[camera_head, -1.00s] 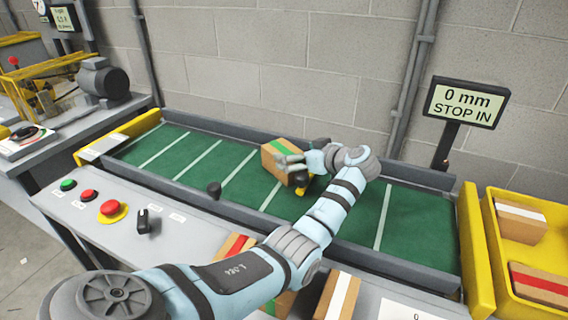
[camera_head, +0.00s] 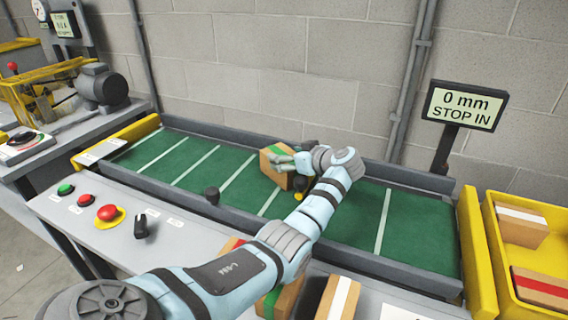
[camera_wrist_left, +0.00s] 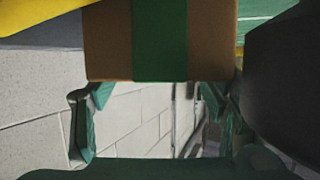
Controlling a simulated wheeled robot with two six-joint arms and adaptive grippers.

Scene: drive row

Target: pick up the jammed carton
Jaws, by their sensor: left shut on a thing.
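The jammed carton, a brown box with a green stripe (camera_head: 270,168), is over the green belt (camera_head: 205,165) near its middle. My left gripper (camera_head: 288,163) reaches it from the right and is shut on it. In the left wrist view the carton (camera_wrist_left: 105,42) fills the top middle, its green stripe facing the camera, with the fingers (camera_wrist_left: 152,98) at its two sides. My gripper and arm hide part of the carton in the head view, and I cannot tell whether it touches the belt. My right gripper is not in view.
A sign reading "0 mm STOP IN" (camera_head: 465,107) stands behind the belt. A yellow bin (camera_head: 492,240) with cartons is at the right. Buttons and a black knob (camera_head: 141,226) line the front panel. More cartons (camera_head: 338,298) sit at the front. Machinery (camera_head: 102,87) stands at the left.

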